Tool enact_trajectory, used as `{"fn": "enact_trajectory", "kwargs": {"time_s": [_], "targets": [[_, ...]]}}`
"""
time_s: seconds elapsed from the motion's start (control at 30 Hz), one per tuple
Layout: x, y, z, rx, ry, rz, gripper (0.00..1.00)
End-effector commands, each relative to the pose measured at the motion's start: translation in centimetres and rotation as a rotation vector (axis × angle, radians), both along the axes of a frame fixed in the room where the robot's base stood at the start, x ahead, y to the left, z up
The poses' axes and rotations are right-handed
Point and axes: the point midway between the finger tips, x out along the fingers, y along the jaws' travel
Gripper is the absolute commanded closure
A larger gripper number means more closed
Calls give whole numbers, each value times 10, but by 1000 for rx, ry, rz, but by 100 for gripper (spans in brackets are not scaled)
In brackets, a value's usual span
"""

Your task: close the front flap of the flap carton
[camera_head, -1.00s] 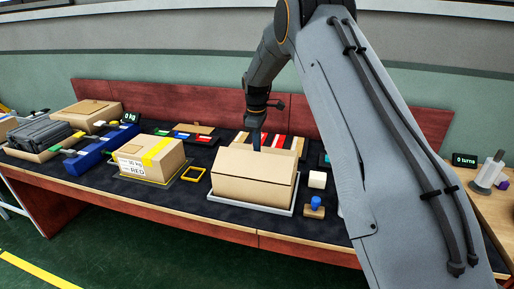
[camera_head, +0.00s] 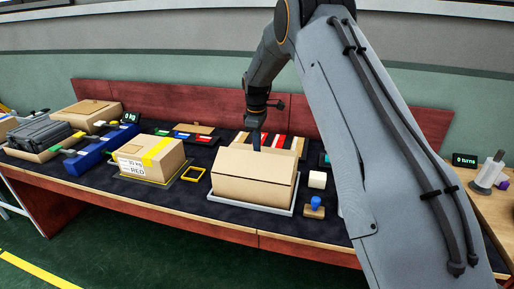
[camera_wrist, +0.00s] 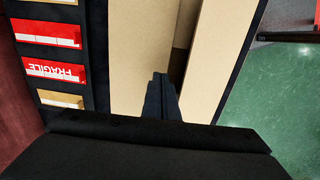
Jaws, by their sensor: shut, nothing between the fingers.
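The flap carton (camera_head: 253,190) is a plain tan box on a grey tray at the middle of the table. I cannot tell how far the front flap is tilted. My gripper (camera_head: 257,144) is shut and empty, pointing down at the carton's back edge. Its fingertips (camera_wrist: 160,78) show over the panels near the gap; contact is unclear.
A taped carton (camera_head: 150,160) and a yellow frame (camera_head: 194,174) stand left of the flap carton.

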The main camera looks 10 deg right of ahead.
Motion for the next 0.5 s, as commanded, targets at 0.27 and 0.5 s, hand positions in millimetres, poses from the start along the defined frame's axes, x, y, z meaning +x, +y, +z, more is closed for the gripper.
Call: {"fn": "enact_trajectory", "kwargs": {"time_s": [0.27, 0.5], "targets": [[-2, 1, 0, 0, 0, 0, 100], [-10, 5, -3, 0, 0, 0, 100]]}}
